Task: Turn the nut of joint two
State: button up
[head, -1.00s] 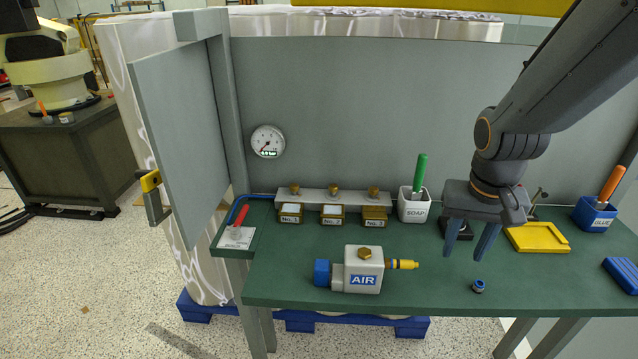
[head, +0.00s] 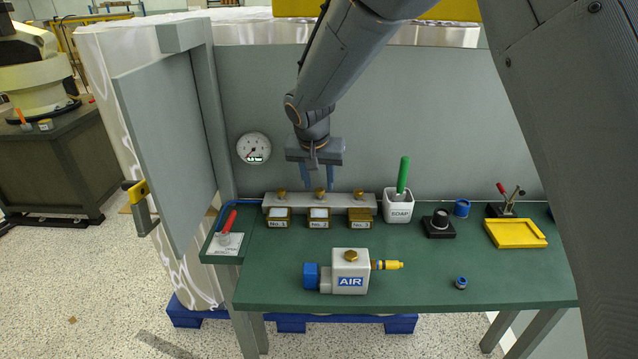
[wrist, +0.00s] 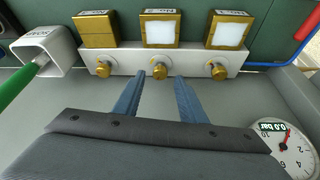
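A pale metal bar (head: 340,199) along the back of the bench carries three brass nuts above small brass boxes labelled No.1 to No.3. The middle nut (head: 320,193), at No.2, also shows in the wrist view (wrist: 162,70). The No.1 nut (head: 280,194) and No.3 nut (head: 361,194) flank it. My gripper (head: 318,188) points down close over the middle nut. In the wrist view its two blue fingers (wrist: 160,75) are apart and empty, with the middle nut showing between and just beyond their tips. I cannot tell whether they touch it. The No.1 and No.2 boxes show white faces; No.3 looks plain brass.
The soap cup (head: 398,207) with a green handle stands just right of the bar. A red-handled valve (head: 229,222) is at left. The AIR block (head: 350,272) sits in front. A gauge (head: 253,149) hangs on the back panel.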

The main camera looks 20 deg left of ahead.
aim_at(320, 194)
jog(key=shift+x, duration=1.2)
grip_shut()
jog(key=shift+d+p, duration=0.1)
jog(key=shift+p, duration=0.2)
jog(key=shift+d+n+g+y+p, duration=0.15)
jog(key=shift+n+y+p, duration=0.3)
jog(key=shift+n, duration=0.65)
jog(key=shift+a+n+g+y+p, duration=0.15)
jog(key=shift+n+y+p, duration=0.3)
jog(key=shift+n, duration=0.65)
jog(key=shift+d, duration=0.1)
grip_release()
